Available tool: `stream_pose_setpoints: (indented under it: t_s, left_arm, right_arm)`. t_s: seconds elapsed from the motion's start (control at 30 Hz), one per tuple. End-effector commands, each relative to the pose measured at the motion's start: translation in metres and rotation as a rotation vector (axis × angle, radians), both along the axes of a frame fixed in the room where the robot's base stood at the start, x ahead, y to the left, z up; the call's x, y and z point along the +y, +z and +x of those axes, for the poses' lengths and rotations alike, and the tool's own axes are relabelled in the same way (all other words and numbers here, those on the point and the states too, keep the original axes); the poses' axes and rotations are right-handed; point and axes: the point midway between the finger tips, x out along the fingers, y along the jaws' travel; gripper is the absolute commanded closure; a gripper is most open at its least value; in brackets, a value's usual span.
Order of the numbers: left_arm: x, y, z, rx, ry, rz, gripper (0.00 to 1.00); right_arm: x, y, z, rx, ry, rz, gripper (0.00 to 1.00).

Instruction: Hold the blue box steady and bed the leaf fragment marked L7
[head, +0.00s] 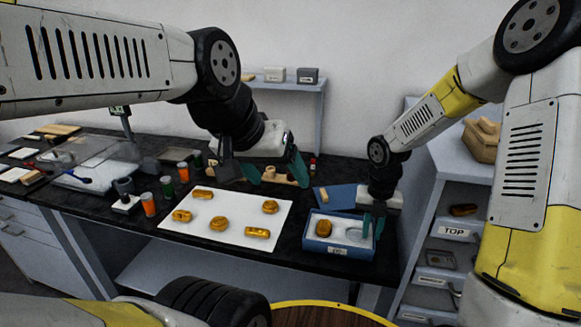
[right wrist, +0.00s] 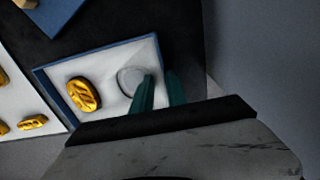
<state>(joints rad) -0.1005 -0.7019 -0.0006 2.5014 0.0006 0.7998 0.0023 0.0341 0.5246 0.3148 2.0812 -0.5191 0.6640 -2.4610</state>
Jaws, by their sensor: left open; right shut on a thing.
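The blue box (head: 318,248) stands near the table's front edge, with a white bed inside. One gilt fragment (head: 323,228) lies in its left part; a round hollow (right wrist: 131,80) to the right is empty. My right gripper (head: 372,226) is shut on the box's right wall, one finger inside and one outside in the right wrist view (right wrist: 161,92). My left gripper (head: 276,172) is open and empty above the table, behind the white sheet. Several gilt fragments, such as one at the sheet's back right (head: 270,207), lie on the sheet. I cannot read an L7 mark on any.
The white sheet (head: 228,222) lies left of the box. A blue panel (head: 345,193) lies behind the box. Orange and green jars (head: 149,205) stand left of the sheet.

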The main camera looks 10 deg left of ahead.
Motion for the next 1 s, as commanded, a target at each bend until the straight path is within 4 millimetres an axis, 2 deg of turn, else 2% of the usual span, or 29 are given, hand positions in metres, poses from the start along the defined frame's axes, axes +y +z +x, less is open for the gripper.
stream_pose_setpoints:
  t_s: [0.33, 0.37, 0.47, 0.5, 0.83, 1.0]
  left_arm:
    - [0.000, 0.000, 0.000, 0.001, -0.001, 0.002, 0.24]
    - [0.000, 0.000, 0.000, 0.001, -0.001, 0.002, 0.24]
    - [0.000, 0.000, 0.000, 0.001, -0.001, 0.002, 0.24]
    - [0.000, 0.000, 0.000, 0.000, -0.002, 0.002, 0.24]
    - [0.000, 0.000, 0.000, 0.000, -0.002, 0.002, 0.24]
    - [0.000, 0.000, 0.000, 0.000, -0.002, 0.002, 0.24]
  right_arm:
    - [-0.001, -0.001, 0.000, 0.002, -0.001, -0.001, 1.00]
    - [-0.001, -0.001, 0.000, 0.002, -0.001, -0.001, 0.78]
    - [-0.001, -0.001, 0.000, 0.002, -0.001, -0.001, 0.58]
    - [-0.001, -0.001, 0.000, 0.002, -0.001, -0.001, 0.56]
    - [-0.001, 0.003, 0.000, -0.001, -0.001, 0.000, 0.56]
    - [0.000, 0.026, 0.001, -0.005, -0.002, 0.000, 0.56]
